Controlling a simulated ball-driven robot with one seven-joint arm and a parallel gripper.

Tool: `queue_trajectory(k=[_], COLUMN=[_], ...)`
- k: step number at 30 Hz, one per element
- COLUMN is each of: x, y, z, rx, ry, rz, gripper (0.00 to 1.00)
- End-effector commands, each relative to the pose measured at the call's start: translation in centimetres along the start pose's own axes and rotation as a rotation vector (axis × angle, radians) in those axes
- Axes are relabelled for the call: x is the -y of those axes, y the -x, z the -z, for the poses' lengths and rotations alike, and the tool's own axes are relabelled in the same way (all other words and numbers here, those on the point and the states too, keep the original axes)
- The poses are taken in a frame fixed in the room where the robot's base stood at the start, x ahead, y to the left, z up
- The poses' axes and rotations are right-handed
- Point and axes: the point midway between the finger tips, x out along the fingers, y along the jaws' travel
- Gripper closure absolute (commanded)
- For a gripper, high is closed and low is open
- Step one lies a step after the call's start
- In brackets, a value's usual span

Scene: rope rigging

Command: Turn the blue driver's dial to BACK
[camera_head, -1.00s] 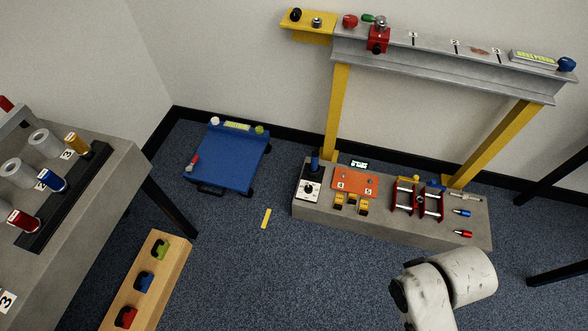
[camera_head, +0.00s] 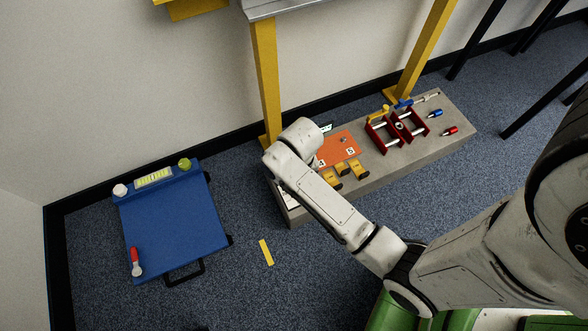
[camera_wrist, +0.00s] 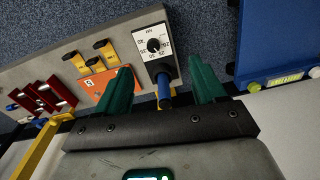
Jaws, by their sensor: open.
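In the wrist view, a white dial plate (camera_wrist: 147,40) with a round black knob (camera_wrist: 153,45) and small numbers sits on a dark block beside a blue upright handle (camera_wrist: 165,92). I cannot read the word BACK on it. My gripper (camera_wrist: 161,65) is open, its green fingers on either side of the blue handle in the picture; I see no contact. In the head view my arm hides the gripper, the knob and the blue handle. A blue-ended tool (camera_head: 403,103) lies at the bench's back edge; I cannot tell if it has a dial.
The low grey bench (camera_head: 385,163) also holds an orange plate (camera_head: 338,148), yellow pieces (camera_head: 341,169) and a red clamp frame (camera_head: 397,129). A yellow post (camera_head: 264,80) stands behind it. Carpet between is clear except a yellow strip (camera_head: 266,252).

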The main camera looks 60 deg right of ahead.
Motion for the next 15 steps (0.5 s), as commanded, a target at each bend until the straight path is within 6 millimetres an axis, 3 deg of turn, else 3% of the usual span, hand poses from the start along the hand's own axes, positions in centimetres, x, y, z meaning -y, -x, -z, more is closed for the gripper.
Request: queue_trajectory(k=[1, 6, 10, 15], x=[-0.3, -1.1, -2.0, -2.8], y=[-3.9, -10.4, -14.0, -16.5], z=[1.0, 4.0, 5.8, 7.3], rx=[0.004, 0.011, 0.016, 0.017], ry=[-0.055, -0.232, -0.344, -0.435], rz=[-0.003, -0.015, -0.025, -0.034], gripper=[0.31, 0.31, 0.31, 0.31])
